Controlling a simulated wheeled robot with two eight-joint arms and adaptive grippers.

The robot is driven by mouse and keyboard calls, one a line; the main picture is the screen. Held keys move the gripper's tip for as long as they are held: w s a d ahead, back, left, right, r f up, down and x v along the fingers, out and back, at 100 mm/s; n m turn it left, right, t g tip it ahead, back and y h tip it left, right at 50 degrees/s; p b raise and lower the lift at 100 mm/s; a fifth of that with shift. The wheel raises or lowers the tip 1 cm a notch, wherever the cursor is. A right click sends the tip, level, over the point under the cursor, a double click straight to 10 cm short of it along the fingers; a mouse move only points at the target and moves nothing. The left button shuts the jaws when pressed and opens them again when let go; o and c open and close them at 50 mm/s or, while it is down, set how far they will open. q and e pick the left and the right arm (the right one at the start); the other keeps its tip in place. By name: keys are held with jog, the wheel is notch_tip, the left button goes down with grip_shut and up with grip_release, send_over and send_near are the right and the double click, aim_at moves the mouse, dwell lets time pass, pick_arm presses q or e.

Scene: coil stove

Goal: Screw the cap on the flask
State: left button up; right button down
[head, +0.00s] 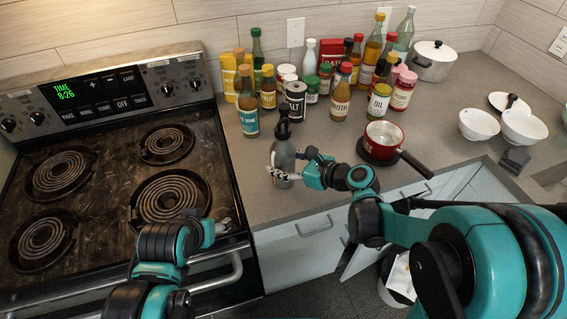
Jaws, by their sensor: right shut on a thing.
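The grey metal flask (284,154) stands upright on the counter near its front edge. Its black cap (283,127) sits on top of the flask's neck; I cannot tell how tightly it is seated. My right gripper (284,175) reaches in from the right and is shut on the lower body of the flask, hiding part of it. My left gripper (224,226) is at the front right of the stove, below and left of the flask and apart from it. It is small and partly hidden by its own wrist, so its opening is unclear.
Several bottles and jars (340,95) crowd the counter behind the flask. A red saucepan (383,136) stands to the right, its handle towards the front. A pot (434,62) and white bowls (479,125) are farther right. The coil stove (103,152) is left. A cabinet door (360,262) hangs open below.

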pick_arm(q)
jog(key=shift+f, duration=0.2)
pick_arm(e)
jog(key=shift+f, duration=0.2)
jog(key=shift+c, duration=2.3)
grip_release()
pick_arm(q)
jog(key=shift+r, duration=0.1)
pick_arm(e)
jog(key=shift+r, duration=0.1)
pick_arm(q)
jog(key=shift+r, duration=0.25)
pick_arm(e)
jog(key=shift+r, duration=0.25)
pick_arm(q)
notch_tip(320, 180, up, 3)
jog(key=p, duration=0.3)
jog(key=shift+r, duration=0.1)
pick_arm(e)
jog(key=v, duration=1.2)
jog(key=shift+f, duration=0.1)
